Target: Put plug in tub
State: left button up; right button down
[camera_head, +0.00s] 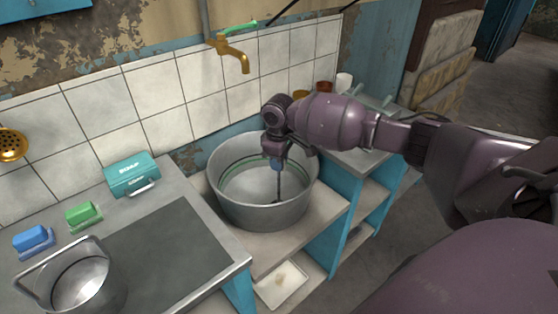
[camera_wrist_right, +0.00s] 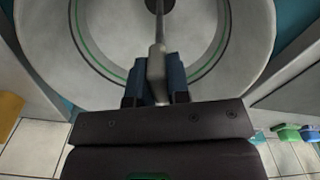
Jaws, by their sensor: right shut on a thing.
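The tub (camera_head: 225,208) is a large round grey metal basin with a green ring inside; its inside wall also shows in the wrist view (camera_wrist_right: 255,30). My right gripper (camera_head: 277,163) is over the tub, pointing down, its blue fingers (camera_wrist_right: 155,88) shut on the grey stem of the plug (camera_wrist_right: 159,30). The stem reaches down to a dark round end, cut by the top edge of the wrist view. In the head view the plug (camera_head: 279,188) shows as a thin dark rod inside the tub, near its floor. I cannot tell whether its end touches the floor. My left gripper is not in view.
A brass tap (camera_head: 232,52) juts from the tiled wall above the tub. At left, the counter (camera_head: 165,250) holds a metal pot (camera_head: 85,285), a teal soap box (camera_head: 130,175), and green (camera_head: 83,212) and blue (camera_head: 34,238) soap pieces. Small cups (camera_head: 322,87) stand behind my right arm.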

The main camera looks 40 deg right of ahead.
jog(key=shift+c, duration=1.8)
grip_release()
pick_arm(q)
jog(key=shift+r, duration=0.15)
pick_arm(e)
jog(key=shift+r, duration=0.15)
jog(key=shift+r+p, duration=1.25)
jog(key=shift+r, duration=0.4)
jog(key=shift+r+p, duration=1.6)
jog(key=shift+r, duration=0.4)
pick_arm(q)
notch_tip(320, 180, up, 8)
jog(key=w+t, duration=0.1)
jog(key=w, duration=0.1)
